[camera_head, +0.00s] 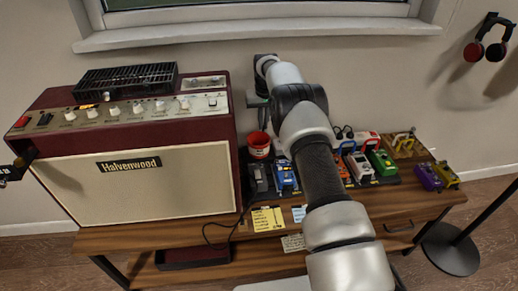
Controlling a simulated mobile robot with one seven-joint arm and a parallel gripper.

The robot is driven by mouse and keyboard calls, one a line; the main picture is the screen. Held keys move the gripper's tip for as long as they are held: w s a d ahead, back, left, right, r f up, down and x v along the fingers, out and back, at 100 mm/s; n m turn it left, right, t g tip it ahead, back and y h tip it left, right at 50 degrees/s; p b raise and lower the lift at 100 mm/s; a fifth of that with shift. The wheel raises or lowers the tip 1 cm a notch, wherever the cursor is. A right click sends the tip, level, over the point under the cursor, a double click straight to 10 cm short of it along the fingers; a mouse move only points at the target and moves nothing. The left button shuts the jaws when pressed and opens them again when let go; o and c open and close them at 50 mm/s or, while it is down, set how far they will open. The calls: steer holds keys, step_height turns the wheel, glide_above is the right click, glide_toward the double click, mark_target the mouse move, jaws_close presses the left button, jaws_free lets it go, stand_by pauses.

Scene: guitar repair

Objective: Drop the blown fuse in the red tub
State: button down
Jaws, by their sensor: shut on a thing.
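The red tub (259,152) is a small red cup with a pale label. It stands on the bench, just right of the amplifier and behind the pedals. My gripper (262,121) points down just above the tub, partly hidden by my own arm. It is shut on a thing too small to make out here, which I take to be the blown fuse. From this view I cannot tell whether the fingertips are over the tub's opening or behind it.
A large maroon and cream amplifier (150,185) fills the bench's left side, close to the tub. Several pedals, including a blue one (285,178) and a green one (381,162), crowd the right. Yellow notes (267,219) lie at the front. A window sill (260,37) is above.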

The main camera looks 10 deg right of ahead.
steer(key=shift+f+b, duration=0.75)
steer(key=shift+f, duration=1.2)
steer(key=c, duration=1.8)
jaws_free()
steer(key=shift+c, duration=0.2)
step_height(320, 180, up, 17)
steer(key=s+p, duration=0.2)
steer(key=p, duration=0.1)
steer(key=shift+s+p, duration=0.3)
steer(key=shift+p, duration=0.05)
steer(key=shift+r, duration=0.1)
